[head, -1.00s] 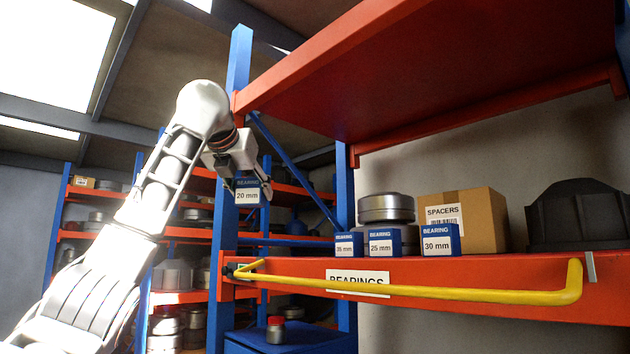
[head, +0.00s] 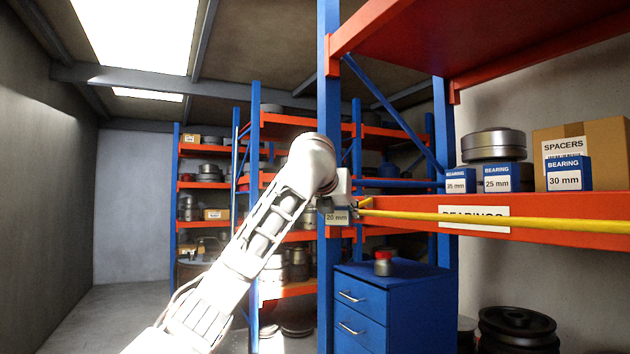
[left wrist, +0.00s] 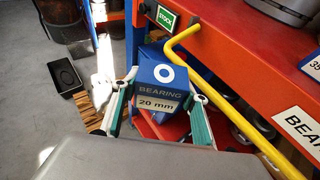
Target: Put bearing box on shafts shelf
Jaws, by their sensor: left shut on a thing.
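The blue bearing box (head: 337,217), labelled 20 mm, is in my left gripper (head: 336,204) beside the blue post at the end of the bearings shelf (head: 393,204). In the left wrist view the box (left wrist: 158,88) sits between the two green-padded fingers of the gripper (left wrist: 160,115), which are shut on it. The box is off the shelf, close to the end of the yellow rail. I cannot read any shafts label on the racks (head: 285,237) behind. My right gripper is not in view.
The yellow rail (head: 500,220) runs along the bearings shelf front. Several bearing boxes, a spacers carton (head: 605,150) and a metal part (head: 493,144) stand on that shelf. A blue drawer cabinet (head: 385,290) stands below. The floor at left (head: 130,315) is clear.

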